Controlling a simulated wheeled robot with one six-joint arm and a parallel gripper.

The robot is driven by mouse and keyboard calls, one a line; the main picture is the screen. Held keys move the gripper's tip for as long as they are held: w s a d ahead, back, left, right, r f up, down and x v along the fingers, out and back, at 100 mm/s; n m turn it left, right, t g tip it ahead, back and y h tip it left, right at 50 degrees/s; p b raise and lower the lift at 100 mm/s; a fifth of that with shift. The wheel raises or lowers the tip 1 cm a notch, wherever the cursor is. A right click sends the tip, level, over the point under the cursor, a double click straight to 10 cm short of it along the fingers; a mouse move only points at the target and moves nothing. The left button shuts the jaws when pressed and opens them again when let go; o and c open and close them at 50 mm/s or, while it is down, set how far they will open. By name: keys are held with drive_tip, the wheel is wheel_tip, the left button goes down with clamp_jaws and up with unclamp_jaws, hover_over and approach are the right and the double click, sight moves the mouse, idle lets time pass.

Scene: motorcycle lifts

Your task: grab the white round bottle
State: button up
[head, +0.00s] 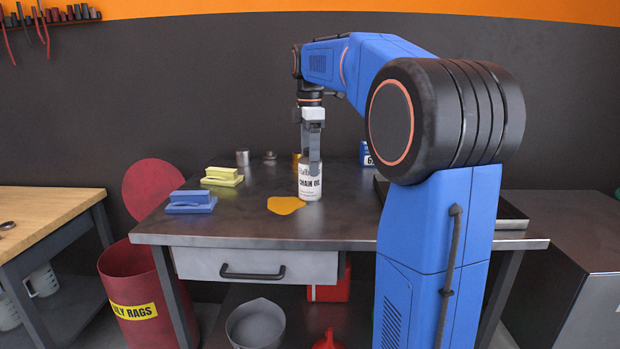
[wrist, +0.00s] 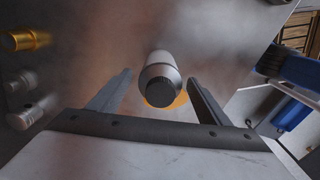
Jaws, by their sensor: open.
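The white round bottle (head: 310,183), labelled "CHAIN OIL", stands upright on the dark metal table (head: 245,228). My gripper (head: 313,165) points down over it, and a finger overlaps the bottle's upper part in the head view. In the wrist view the bottle (wrist: 160,75) shows its dark cap toward the camera, between the two spread fingers of my gripper (wrist: 160,80). There are visible gaps on both sides, so the gripper is open and holds nothing. Whether the fingertips are down beside the bottle's body cannot be told.
A yellow-orange puddle (head: 286,205) lies beside the bottle. A blue brush-like block (head: 190,202) and a yellow one (head: 222,177) are to the left. A grey metal can (head: 242,158) and a blue box (head: 366,154) stand farther back. The table's front left is clear.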

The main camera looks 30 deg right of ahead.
drive_tip(key=shift+f, duration=2.15)
drive_tip(key=c, duration=1.4)
drive_tip(key=shift+r, duration=0.1)
